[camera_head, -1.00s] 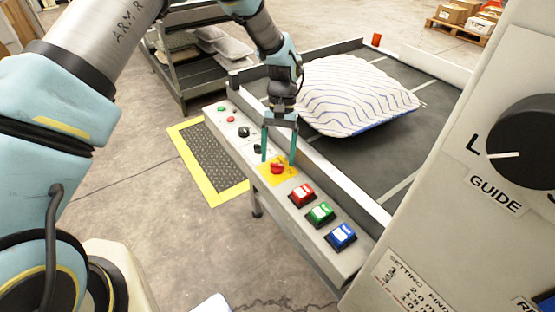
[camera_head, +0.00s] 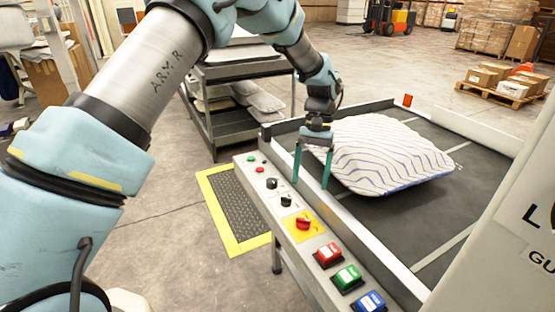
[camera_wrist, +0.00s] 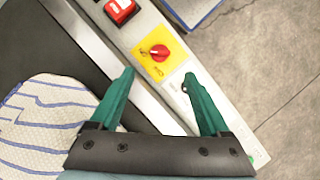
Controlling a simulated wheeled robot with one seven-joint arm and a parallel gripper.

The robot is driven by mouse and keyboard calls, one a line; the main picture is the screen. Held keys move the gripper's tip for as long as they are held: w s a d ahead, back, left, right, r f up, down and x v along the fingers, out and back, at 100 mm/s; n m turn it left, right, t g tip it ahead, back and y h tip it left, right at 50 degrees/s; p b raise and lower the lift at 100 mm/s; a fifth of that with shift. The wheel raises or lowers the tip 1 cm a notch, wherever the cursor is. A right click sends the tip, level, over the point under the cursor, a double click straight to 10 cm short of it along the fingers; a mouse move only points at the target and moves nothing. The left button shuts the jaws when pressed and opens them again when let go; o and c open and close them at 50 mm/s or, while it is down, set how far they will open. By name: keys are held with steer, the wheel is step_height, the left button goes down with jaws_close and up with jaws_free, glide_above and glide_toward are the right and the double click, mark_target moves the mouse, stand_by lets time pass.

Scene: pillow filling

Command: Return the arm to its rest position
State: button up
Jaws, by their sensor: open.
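My gripper (camera_head: 312,170) is open and empty, with two green fingers pointing down over the near rail of the conveyor table. In the wrist view my gripper (camera_wrist: 158,90) has its fingers spread apart, with nothing between them but the panel and rail below. The red rotary knob on a yellow plate (camera_head: 303,223) lies on the control panel, below and to the right of the fingers in the head view. It also shows ahead of the fingertips in the wrist view (camera_wrist: 159,52), apart from them. My arm reaches in from the left.
A striped pillow (camera_head: 375,152) lies on the dark conveyor bed (camera_head: 450,206) beside my gripper. The control panel (camera_head: 272,210) carries red, green and blue buttons. A shelf cart (camera_head: 236,72) stands behind. A yellow-edged floor mat (camera_head: 235,208) lies left of the panel. A grey cabinet (camera_head: 520,225) stands right.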

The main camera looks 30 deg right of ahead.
steer(key=w+a+r+n+t+h, duration=0.15)
steer(key=w+a, duration=0.25)
steer(key=a, duration=0.4)
steer(key=w+a+r+n, duration=0.1)
steer(key=w+a+r, duration=0.25)
steer(key=a, duration=0.35)
steer(key=w+a+r+n+h, duration=0.15)
steer(key=w+a, duration=0.25)
steer(key=a, duration=0.4)
steer(key=s+a+r+n+t, duration=0.1)
steer(key=s+a+n, duration=0.1)
steer(key=a, duration=0.9)
steer(key=s+a+r+n+t, duration=0.1)
steer(key=s+a+n+t, duration=0.1)
steer(key=a, duration=0.9)
steer(key=shift+s+r+n+h, duration=0.25)
steer(key=shift+s+n+h, duration=0.05)
steer(key=shift+s, duration=0.5)
steer(key=shift+w+d, duration=0.1)
steer(key=shift+c, duration=0.3)
